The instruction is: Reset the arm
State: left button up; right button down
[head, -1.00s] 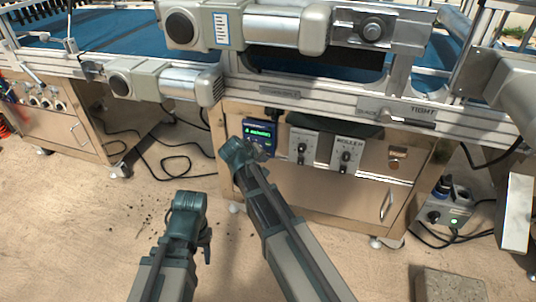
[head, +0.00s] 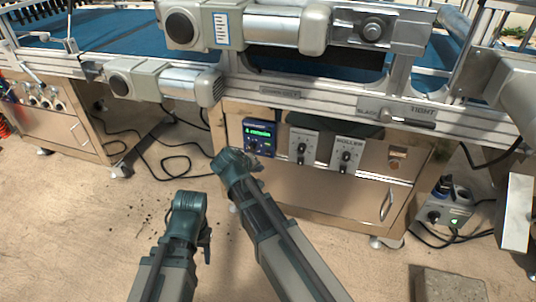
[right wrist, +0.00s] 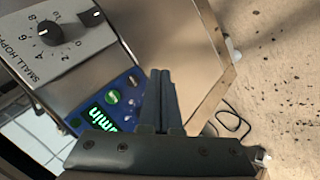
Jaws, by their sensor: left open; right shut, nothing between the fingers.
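My right gripper (head: 236,166) is in front of the machine's lower steel cabinet, just left of and below the blue control panel (head: 258,138) with green lettering. In the right wrist view its two fingers (right wrist: 160,98) are together and empty, and they overlap the right edge of the blue panel (right wrist: 82,105) in the picture. My left gripper (head: 190,212) is lower and further left, above the bare floor. It is open and holds nothing visible; its fingertips are hard to make out.
Two knob boxes (head: 303,147) (head: 347,153) are on the cabinet front (head: 330,190). The tray seeder's rail and motors (head: 165,80) run above. A grey socket box (head: 452,212) and cables lie at right.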

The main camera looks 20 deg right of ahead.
dwell(0.4)
jog(key=s+a+r+g+y+p, duration=0.1)
jog(key=s+a+g+y+p, duration=0.4)
jog(key=s, duration=0.7)
jog(key=s+a+r+g+p, duration=0.1)
jog(key=s+a+g+p, duration=0.15)
jog(key=s+a, duration=0.65)
notch_tip(320, 180, up, 36)
jog(key=s+d+t+p, duration=0.1)
jog(key=d+p, duration=0.1)
jog(key=p, duration=3.4)
jog(key=shift+s+d+f+n, duration=0.15)
jog(key=shift+s+n, duration=0.15)
jog(key=shift+d, duration=0.1)
